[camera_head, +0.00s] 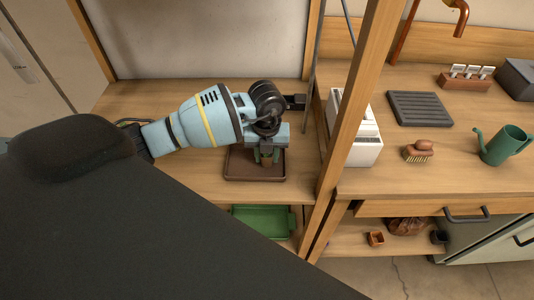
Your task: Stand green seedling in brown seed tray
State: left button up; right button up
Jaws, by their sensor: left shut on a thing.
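The brown seed tray (237,172) lies on the wooden shelf left of the upright post. My left gripper (267,148) is over the tray, its fingers pointing down. It is shut on the green seedling (267,161), which shows as a small brown pot with green at its sides between the fingers. The pot is over the tray's middle and looks upright. I cannot tell whether its base touches the tray floor. The gripper hides the seedling's upper part. My right gripper is not in view.
A wooden post (350,110) stands close right of the tray. A green tray (262,219) is on the shelf below. On the right counter are a white box (362,150), a grey ribbed mat (419,109), a brush (418,151) and a green watering can (504,146).

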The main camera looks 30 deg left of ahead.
pick_arm(q)
jog(key=shift+f, duration=0.15)
jog(key=o, duration=0.5)
jog(key=shift+f, duration=0.1)
jog(key=o, duration=0.5)
notch_tip(320, 180, up, 12)
jog(key=shift+r+p, duration=0.2)
jog(key=shift+p, duration=0.2)
